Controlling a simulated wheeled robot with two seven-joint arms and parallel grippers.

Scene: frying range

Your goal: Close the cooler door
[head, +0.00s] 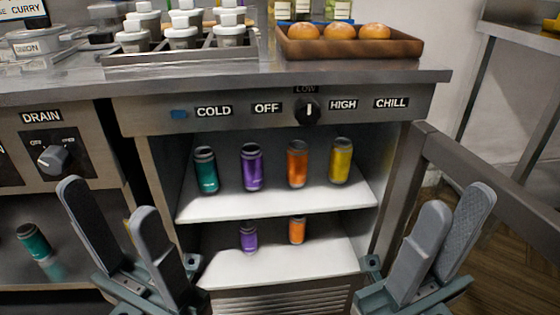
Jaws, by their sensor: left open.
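The cooler (285,258) stands ahead under the counter, with its inside in plain view. Its door (490,185) is swung open to the right, seen as a grey metal frame. Cans stand on two white shelves: teal (206,172), purple (252,168), orange (297,165) and yellow (340,162) above, purple and orange below. My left gripper (108,222) is open and empty in front of the cooler's left side. My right gripper (452,225) is open, its fingers apart, in front of the door in the picture. Whether it touches the door I cannot tell.
A control panel with a black knob (307,112) is above the cooler opening. On the counter are a brown tray (350,48) of buns and a rack (180,58) of lidded cups. A drain knob (55,159) and another teal can (34,242) are at left.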

